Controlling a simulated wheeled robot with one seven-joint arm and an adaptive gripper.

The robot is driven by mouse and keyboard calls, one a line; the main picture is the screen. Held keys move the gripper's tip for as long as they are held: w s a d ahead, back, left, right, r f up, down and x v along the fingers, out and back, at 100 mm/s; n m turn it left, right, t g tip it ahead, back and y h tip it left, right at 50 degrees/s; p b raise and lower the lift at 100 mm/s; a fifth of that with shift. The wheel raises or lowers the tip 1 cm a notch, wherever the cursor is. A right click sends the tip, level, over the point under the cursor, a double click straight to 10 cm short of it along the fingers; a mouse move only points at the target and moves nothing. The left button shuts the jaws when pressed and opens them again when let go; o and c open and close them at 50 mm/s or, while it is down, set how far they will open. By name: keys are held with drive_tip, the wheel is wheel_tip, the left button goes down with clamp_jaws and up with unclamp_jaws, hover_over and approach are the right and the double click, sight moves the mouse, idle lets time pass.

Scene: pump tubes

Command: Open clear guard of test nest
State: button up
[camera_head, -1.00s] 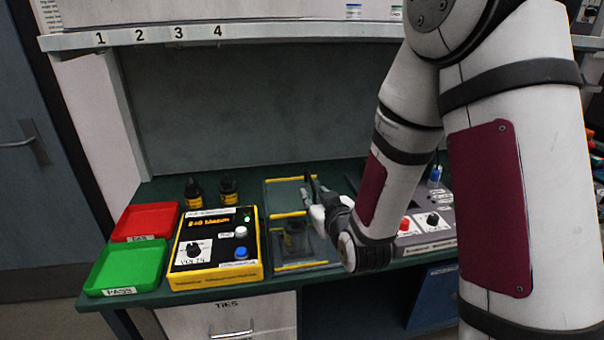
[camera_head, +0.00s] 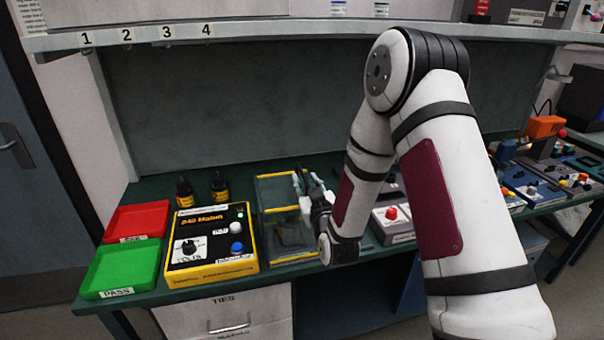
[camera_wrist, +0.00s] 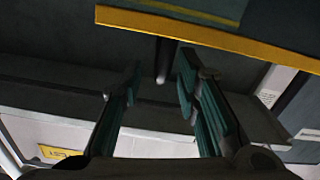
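The test nest (camera_head: 291,258) is a yellow-edged fixture on the bench, right of the yellow meter box. Its clear guard (camera_head: 275,191) shows a yellow edge along the top; the exact position of the guard is hard to tell. My gripper (camera_head: 309,183) is at the right side of the guard, partly covering it. In the wrist view, my gripper (camera_wrist: 160,88) has its two fingers apart. A yellow edge (camera_wrist: 215,38) crosses the top there, and a dark peg-like part (camera_wrist: 164,60) sits between the fingertips, not visibly gripped.
The yellow meter box (camera_head: 212,243) stands close to the nest's left. A red tray (camera_head: 137,221) and green tray (camera_head: 122,268) lie farther left. Two dark bottles (camera_head: 185,190) stand behind. A grey box with a red button (camera_head: 391,213) is to the right, partly behind my arm.

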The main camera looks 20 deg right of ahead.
drive_tip(key=shift+w, duration=2.7)
clamp_jaws()
